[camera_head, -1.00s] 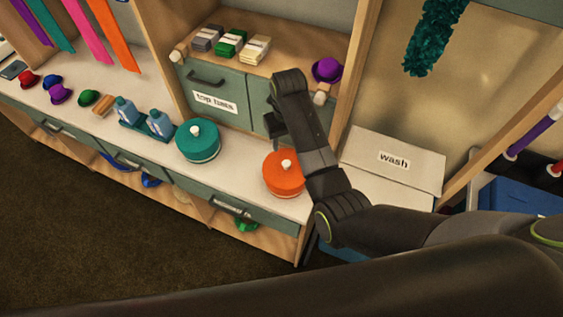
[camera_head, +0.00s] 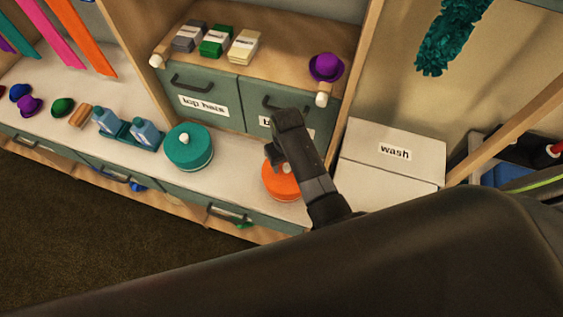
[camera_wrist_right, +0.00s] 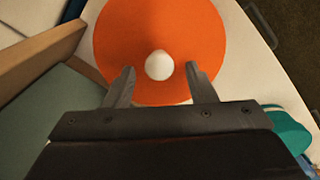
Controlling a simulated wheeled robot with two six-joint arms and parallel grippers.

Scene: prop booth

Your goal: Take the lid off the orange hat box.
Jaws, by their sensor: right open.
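The orange hat box (camera_head: 279,184) stands on the white counter, partly hidden by my right arm in the head view. Its round orange lid (camera_wrist_right: 125,38) fills the top middle of the right wrist view, with a white knob (camera_wrist_right: 159,65) at its centre. My right gripper (camera_wrist_right: 161,84) is open above the lid. Its two fingers stand apart on either side of the knob, slightly short of it in the picture, and I see no contact. In the head view the right gripper (camera_head: 274,157) is over the box. The left gripper is not in view.
A teal hat box (camera_head: 188,150) stands to the left on the counter, beside a teal tray (camera_head: 127,138) with bottles. Drawers (camera_head: 205,96) rise behind. A white box marked wash (camera_head: 392,153) is to the right. Bare counter (camera_head: 232,165) lies between the hat boxes.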

